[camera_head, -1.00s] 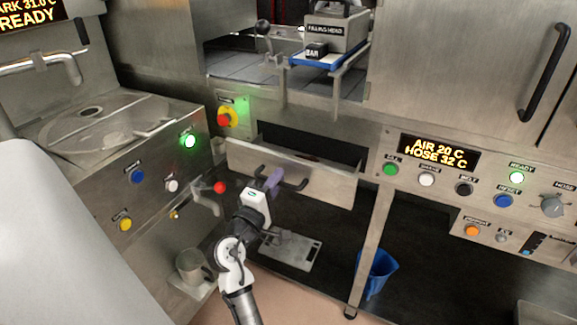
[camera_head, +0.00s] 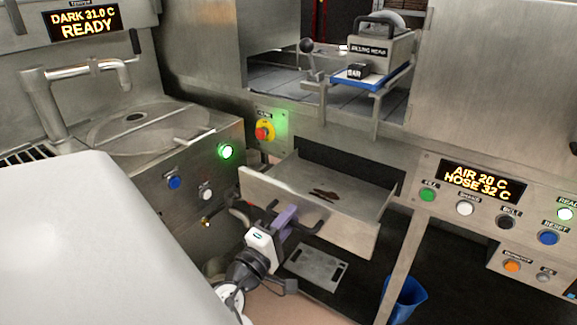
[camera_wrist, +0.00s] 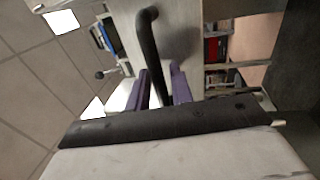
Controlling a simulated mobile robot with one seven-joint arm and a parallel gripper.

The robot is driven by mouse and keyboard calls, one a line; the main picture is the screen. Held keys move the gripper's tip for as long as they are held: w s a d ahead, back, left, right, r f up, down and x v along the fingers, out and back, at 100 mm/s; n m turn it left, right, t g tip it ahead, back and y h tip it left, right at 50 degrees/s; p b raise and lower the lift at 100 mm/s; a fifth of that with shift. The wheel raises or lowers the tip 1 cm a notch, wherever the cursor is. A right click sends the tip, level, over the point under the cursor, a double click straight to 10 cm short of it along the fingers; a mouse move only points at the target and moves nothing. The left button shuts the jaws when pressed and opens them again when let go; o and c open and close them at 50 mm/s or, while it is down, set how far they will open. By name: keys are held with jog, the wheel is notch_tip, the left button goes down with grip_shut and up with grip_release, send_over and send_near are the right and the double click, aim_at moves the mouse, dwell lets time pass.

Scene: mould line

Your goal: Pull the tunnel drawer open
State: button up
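The tunnel drawer (camera_head: 345,229) is a steel drawer under the counter. It stands well out of its opening, and its flat floor shows in the head view. Its black bar handle (camera_head: 312,232) is on the front panel. My gripper (camera_head: 287,216) is at the left part of this handle, with purple fingers. In the wrist view the black handle (camera_wrist: 150,45) runs between the two purple fingers (camera_wrist: 160,88), which are closed around it. The exact contact is partly hidden. A small dark tool (camera_head: 323,194) lies inside the drawer.
A yellow and red stop button (camera_head: 264,131) is left above the drawer. A steel basin unit (camera_head: 150,130) stands on the left. A control panel (camera_head: 490,200) is on the right. A blue bucket (camera_head: 405,300) and a metal plate (camera_head: 316,264) are below.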

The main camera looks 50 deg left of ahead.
jog(key=shift+o, duration=0.5)
jog(key=shift+s+f, duration=0.1)
jog(key=shift+s, duration=0.15)
jog(key=b+v, duration=0.2)
jog(key=v, duration=1.1)
jog(key=shift+s, duration=0.15)
jog(key=shift+d, duration=0.1)
